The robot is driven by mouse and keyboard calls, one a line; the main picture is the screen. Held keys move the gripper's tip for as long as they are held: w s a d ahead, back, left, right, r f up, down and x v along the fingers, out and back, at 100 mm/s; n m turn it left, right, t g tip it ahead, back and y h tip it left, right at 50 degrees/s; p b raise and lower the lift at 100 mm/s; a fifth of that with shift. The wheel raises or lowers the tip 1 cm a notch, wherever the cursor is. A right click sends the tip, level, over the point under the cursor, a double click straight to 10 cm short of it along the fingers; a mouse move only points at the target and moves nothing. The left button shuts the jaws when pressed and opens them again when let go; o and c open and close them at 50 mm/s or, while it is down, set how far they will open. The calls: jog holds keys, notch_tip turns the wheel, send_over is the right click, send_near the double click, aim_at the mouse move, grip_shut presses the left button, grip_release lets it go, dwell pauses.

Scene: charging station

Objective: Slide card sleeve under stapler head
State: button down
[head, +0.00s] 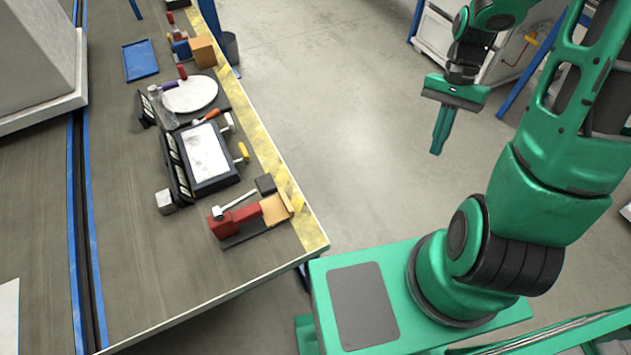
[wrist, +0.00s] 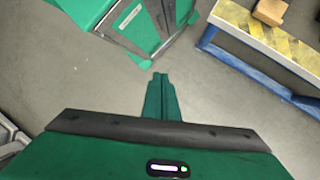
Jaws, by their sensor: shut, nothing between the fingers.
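The stapler appears to be the red tool (head: 235,219) with a pale lever over it, on a dark base near the table's front corner. A tan, open-sided piece (head: 276,209), possibly the card sleeve, stands at its right end by the yellow-striped edge. Whether it touches the red tool I cannot tell. My gripper (head: 436,152) is shut and empty, over open floor well right of the table. In the wrist view its closed fingers (wrist: 160,78) point at bare floor. A tan block (wrist: 270,11) on the striped edge there may be the same piece.
The table (head: 215,285) has a yellow-striped edge. A small black block (head: 265,184) stands behind the tan piece. Beyond are a black tray with a white sheet (head: 207,153), a white disc (head: 190,94) and a blue tray (head: 140,60). The floor between gripper and table is clear.

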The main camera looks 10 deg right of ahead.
jog(key=w+a+f+m+g+y, duration=0.1)
jog(key=w+a+f+m+y, duration=0.15)
jog(key=a+f, duration=0.5)
jog(key=w+a+f+m+g+y, duration=0.1)
jog(key=w+a+f+m+y, duration=0.2)
jog(key=f, duration=0.7)
jog(key=shift+w+a+f+m+t+y, duration=0.35)
jog(key=shift+a+f+m+y, duration=0.8)
jog(key=shift+a, duration=2.6)
jog(key=shift+w+a+f+m+t+y, duration=0.35)
jog(key=shift+a+f+m+y, duration=0.8)
jog(key=shift+a, duration=2.65)
jog(key=shift+w+a+f+m+t+y, duration=0.35)
jog(key=shift+a+f+m+y, duration=0.8)
jog(key=shift+a, duration=2.6)
jog(key=shift+s+a+f+n+y, duration=0.1)
jog(key=shift+s+a+f+y, duration=0.1)
jog(key=shift+a, duration=0.4)
jog(key=shift+s+a+f+n+y, duration=0.1)
jog(key=shift+s+a+f, duration=0.05)
jog(key=shift+a, duration=0.45)
jog(key=shift+s+a+f+n+y, duration=0.1)
jog(key=shift+s+a+f, duration=0.1)
jog(key=shift+a, duration=0.4)
jog(key=v, duration=1.3)
jog(key=shift+w+d, duration=0.25)
